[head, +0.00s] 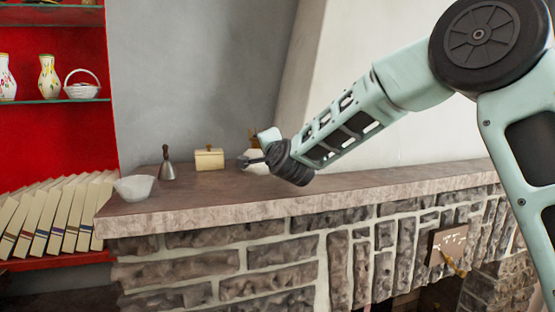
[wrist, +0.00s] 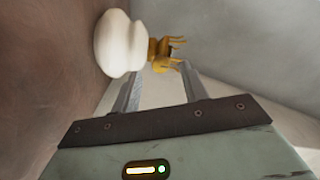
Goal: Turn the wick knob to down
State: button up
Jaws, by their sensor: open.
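A lamp with a rounded white body (wrist: 120,45) and a golden pronged burner (wrist: 163,52) shows in the wrist view. In the head view its white body (head: 257,168) stands on the mantel shelf, partly hidden behind my wrist. I cannot make out the wick knob for certain among the small golden parts. My gripper (wrist: 162,72) is open, with its two fingers apart and nothing held between them. The golden burner shows just beyond the fingertips, and the white body is at the left finger's side. I cannot tell whether a finger touches the lamp.
The stone mantel shelf (head: 300,199) also holds a white bowl (head: 134,188), a grey hand bell (head: 167,167) and a cream box (head: 209,158), left of the lamp. A wall rises behind. The shelf to the right is clear under my arm. Red shelving with books (head: 55,215) stands left.

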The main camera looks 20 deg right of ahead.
jog(key=s+b, duration=0.3)
jog(key=s, duration=1)
jog(key=shift+s, duration=0.35)
jog(key=shift+s, duration=0.1)
